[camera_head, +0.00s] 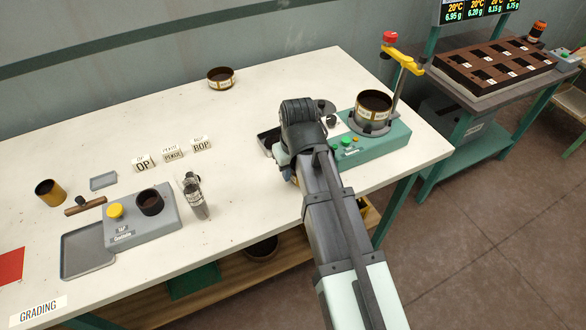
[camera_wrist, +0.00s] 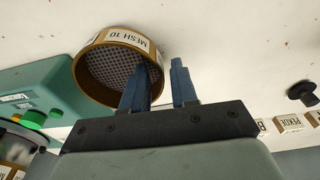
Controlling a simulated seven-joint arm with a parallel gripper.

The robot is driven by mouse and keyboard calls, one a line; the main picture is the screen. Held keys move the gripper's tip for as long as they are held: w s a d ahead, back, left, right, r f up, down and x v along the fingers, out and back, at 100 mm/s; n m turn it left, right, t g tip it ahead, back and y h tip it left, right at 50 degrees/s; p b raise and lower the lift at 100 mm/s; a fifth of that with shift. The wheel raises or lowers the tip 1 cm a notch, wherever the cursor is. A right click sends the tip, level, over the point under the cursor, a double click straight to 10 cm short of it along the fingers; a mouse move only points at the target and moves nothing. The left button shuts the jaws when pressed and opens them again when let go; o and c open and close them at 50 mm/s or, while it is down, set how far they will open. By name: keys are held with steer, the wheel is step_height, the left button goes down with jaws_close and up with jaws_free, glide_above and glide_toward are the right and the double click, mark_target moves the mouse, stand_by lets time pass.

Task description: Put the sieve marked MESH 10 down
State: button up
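The sieve marked MESH 10 (camera_wrist: 84,62) is a round brass-coloured ring with a white label and a grey mesh floor, seen in the wrist view. It appears upright, open side up, at the white table. My gripper (camera_wrist: 161,75) has its blue fingers apart at the sieve's right side in the wrist view. One finger overlaps the inside of the ring and the other is outside it, with a gap showing between them. Contact with the wall cannot be made out. In the head view my arm hides most of this area and the fingertips.
A green machine (camera_head: 388,139) holding another sieve (camera_head: 374,101) stands right of my arm. Another ring-shaped sieve (camera_head: 221,83) is at the table's back. White table (camera_head: 235,125) lies clear between.

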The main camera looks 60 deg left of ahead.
steer(key=shift+r, duration=0.15)
step_height(320, 180, up, 12)
steer(key=d, duration=0.1)
steer(key=shift+d, duration=0.3)
stand_by(0.8)
